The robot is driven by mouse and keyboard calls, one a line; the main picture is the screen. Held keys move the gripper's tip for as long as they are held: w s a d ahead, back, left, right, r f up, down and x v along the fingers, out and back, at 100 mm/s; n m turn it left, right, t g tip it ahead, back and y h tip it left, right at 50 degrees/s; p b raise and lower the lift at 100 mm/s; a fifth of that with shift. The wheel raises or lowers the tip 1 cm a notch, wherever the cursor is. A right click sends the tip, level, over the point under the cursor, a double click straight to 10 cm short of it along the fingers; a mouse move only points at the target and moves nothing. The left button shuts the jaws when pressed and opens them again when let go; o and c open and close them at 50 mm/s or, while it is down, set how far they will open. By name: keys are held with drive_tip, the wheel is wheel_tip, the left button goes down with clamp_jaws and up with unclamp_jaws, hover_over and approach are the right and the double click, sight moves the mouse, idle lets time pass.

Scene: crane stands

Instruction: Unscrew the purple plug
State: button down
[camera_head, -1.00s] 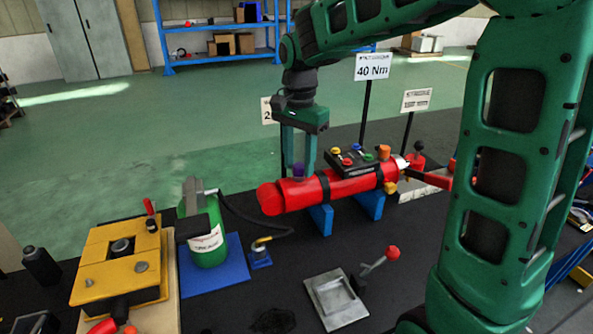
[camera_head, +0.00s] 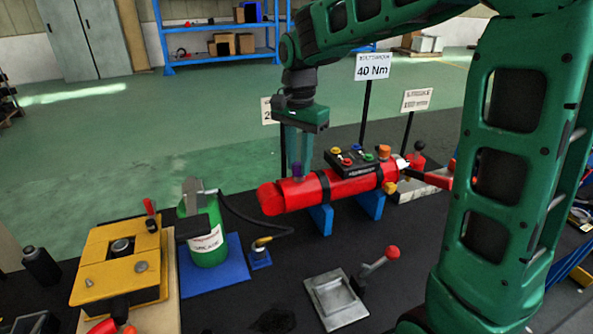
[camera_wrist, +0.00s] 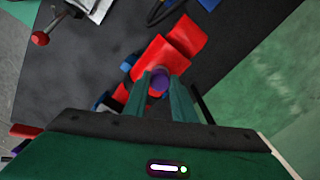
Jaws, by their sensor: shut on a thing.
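The purple plug (camera_head: 298,170) stands upright on top of the red cylinder (camera_head: 292,192), near its left end. It also shows in the wrist view (camera_wrist: 159,82), between the two green fingers. My gripper (camera_head: 298,158) points down over the plug and is shut on it. In the head view the fingers look narrow and partly hide each other. The plug's lower end and any thread are hidden.
The cylinder lies on blue supports (camera_head: 321,219). A black button box (camera_head: 352,163) and an orange plug (camera_head: 384,151) sit on it to the right. A green bottle (camera_head: 205,235) with a hose stands at left. A red-knobbed lever (camera_head: 392,252) stands in front.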

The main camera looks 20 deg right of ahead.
drive_tip(key=n, duration=0.5)
idle(0.3)
drive_tip(key=shift+n, duration=1.1)
drive_tip(key=n, duration=0.3)
drive_tip(key=shift+r, duration=0.1)
drive_tip(key=shift+n, duration=0.6)
drive_tip(key=n, duration=0.4)
